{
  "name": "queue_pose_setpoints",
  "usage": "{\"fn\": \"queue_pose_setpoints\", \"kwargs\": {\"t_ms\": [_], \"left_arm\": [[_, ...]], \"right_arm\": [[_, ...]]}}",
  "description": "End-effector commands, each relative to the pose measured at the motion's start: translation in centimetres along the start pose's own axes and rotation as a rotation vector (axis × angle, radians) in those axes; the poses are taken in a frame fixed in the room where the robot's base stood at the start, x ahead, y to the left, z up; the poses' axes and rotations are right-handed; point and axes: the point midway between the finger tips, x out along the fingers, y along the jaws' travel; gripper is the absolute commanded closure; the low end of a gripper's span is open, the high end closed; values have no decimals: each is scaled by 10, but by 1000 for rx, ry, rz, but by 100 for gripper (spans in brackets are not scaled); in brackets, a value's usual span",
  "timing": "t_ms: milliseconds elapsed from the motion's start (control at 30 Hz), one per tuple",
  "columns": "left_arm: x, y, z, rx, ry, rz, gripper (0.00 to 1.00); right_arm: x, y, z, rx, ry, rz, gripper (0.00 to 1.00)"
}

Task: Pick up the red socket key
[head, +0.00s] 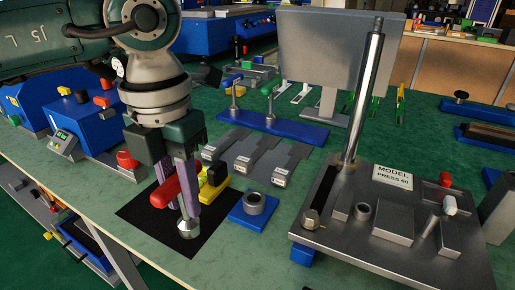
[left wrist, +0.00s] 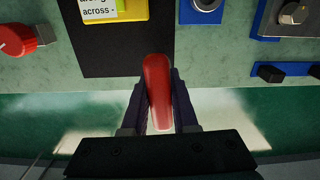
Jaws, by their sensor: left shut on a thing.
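The red socket key has a red handle (head: 164,192) and a silver metal socket end (head: 188,228). My left gripper (head: 180,197) points down over the black mat (head: 135,212) and its purple fingers are shut on the key. In the left wrist view the red handle (left wrist: 158,90) lies between the two dark fingers (left wrist: 160,105). The socket end is low over the mat; I cannot tell whether it touches. My right gripper is not in view.
A yellow block (head: 215,180) stands on the mat close to the fingers. A blue block with a metal ring (head: 254,204) is to its right. The press base plate (head: 395,240) with its tall post (head: 365,90) fills the right. Grey plates (head: 255,153) lie behind.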

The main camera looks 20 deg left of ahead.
Motion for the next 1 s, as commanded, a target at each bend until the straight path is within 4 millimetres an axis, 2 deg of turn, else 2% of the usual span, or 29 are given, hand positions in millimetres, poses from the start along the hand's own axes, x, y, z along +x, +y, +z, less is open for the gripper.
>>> {"fn": "queue_pose_setpoints", "kwargs": {"t_ms": [167, 400, 600, 800, 1000], "left_arm": [[-41, 0, 2, 1, -9, 0, 100], [-116, 0, 2, 0, -10, 1, 100], [-161, 0, 1, 1, -7, 1, 100], [-183, 0, 0, -1, -3, 1, 100], [-186, 0, 0, -1, -1, 1, 100]], "right_arm": [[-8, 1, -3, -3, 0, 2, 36], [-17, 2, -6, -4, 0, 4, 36], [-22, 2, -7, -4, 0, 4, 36], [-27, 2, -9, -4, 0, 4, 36], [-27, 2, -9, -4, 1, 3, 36]]}}
